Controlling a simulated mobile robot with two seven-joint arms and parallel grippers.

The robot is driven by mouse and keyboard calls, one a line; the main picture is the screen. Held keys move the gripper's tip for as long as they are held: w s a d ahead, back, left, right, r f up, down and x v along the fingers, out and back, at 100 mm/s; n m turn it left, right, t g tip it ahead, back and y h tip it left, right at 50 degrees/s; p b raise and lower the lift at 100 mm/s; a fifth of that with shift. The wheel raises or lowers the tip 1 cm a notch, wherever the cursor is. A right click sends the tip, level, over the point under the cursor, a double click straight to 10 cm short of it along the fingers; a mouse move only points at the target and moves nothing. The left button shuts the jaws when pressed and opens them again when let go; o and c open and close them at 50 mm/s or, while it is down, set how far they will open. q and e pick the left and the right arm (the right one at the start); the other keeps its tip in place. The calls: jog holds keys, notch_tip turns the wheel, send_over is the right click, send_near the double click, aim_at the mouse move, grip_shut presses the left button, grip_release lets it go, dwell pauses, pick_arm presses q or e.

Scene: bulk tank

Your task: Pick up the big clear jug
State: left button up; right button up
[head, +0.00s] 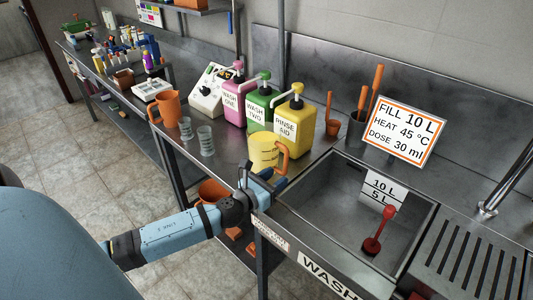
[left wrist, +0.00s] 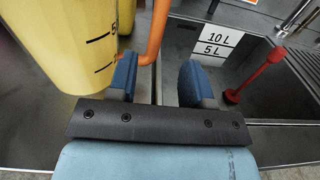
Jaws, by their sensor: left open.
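A big jug (head: 262,151) with pale yellow, see-through-looking walls, dark level marks and an orange handle stands upright on the steel counter, left of the sink. In the left wrist view the jug (left wrist: 75,45) fills the upper left, and its handle (left wrist: 156,35) comes down close to the left finger. My left gripper (head: 263,183) is open at the counter's front edge, just in front of the jug. Its two blue fingers (left wrist: 160,82) are apart with nothing clamped between them. Whether a finger touches the handle I cannot tell. My right gripper is not in view.
The sink (head: 345,205) with a red plunger-like tool (head: 374,240) lies right of the jug. Yellow, green and pink pump bottles (head: 295,118) stand behind it. Two small clear beakers (head: 206,141) and an orange jug (head: 166,108) stand to the left.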

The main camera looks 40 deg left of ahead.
aim_at(284, 168)
pick_arm(q)
jog(key=w, duration=0.4)
jog(key=shift+w+a+r+p, duration=0.1)
jog(key=shift+w+r+p, duration=0.2)
jog(key=shift+w+p, duration=0.1)
jog(key=shift+w, duration=0.4)
grip_shut()
jog(key=shift+s, duration=0.1)
jog(key=shift+f, duration=0.15)
dwell(0.5)
